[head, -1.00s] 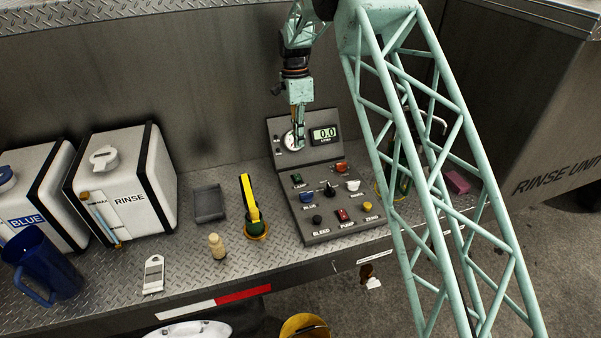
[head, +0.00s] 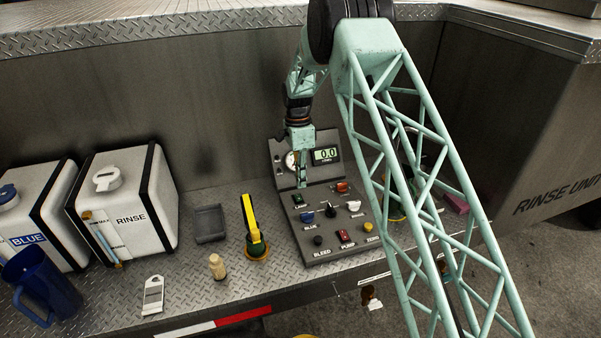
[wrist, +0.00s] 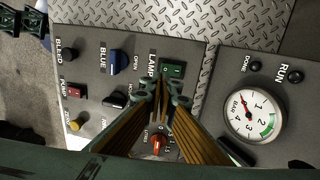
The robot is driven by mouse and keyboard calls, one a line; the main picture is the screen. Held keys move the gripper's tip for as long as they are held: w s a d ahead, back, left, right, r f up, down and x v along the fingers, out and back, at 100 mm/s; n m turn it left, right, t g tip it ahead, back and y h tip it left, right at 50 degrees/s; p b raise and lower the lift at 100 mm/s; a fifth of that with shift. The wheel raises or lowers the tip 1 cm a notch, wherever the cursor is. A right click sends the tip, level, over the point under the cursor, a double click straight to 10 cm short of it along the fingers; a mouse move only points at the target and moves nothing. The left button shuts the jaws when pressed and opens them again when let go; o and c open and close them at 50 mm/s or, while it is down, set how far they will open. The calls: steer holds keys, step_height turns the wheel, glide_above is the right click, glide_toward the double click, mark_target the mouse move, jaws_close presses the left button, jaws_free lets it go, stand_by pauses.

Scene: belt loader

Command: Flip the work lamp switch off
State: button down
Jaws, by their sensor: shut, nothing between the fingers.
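The work lamp switch (wrist: 173,72) is a green rocker marked LAMP at the corner of the sloped control panel. It also shows in the head view (head: 298,199), at the panel's upper left. My gripper (wrist: 164,93) is shut and empty, its fingertips just beside the switch in the wrist view. In the head view my gripper (head: 302,184) points down over the upper left of the panel, very close to the switch. I cannot tell whether the tips touch it. Which way the rocker is tipped is not clear.
The panel also holds a blue knob (wrist: 115,62), a red pump switch (wrist: 76,91), a black selector, an orange-red knob (wrist: 158,143) and a pressure gauge (wrist: 252,110). A yellow-handled tool (head: 251,222) stands left of the panel.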

mark_target(301, 198)
steer(key=shift+s+d+f+p, duration=0.15)
steer(key=shift+f+p, duration=0.1)
steer(key=shift+f, duration=1.1)
steer(key=shift+s+f+p, duration=0.15)
steer(key=shift+f+p, duration=0.05)
steer(key=shift+f, duration=1.1)
steer(key=shift+s+d+f+b, duration=0.2)
steer(key=shift+f+b, duration=0.3)
steer(key=shift+b, duration=0.3)
steer(key=shift+a+r, duration=0.1)
steer(key=shift+a, duration=0.15)
steer(key=shift+d, duration=0.1)
steer(key=shift+w, duration=0.2)
steer(key=shift+w+a+r, duration=0.2)
steer(key=shift+w, duration=0.15)
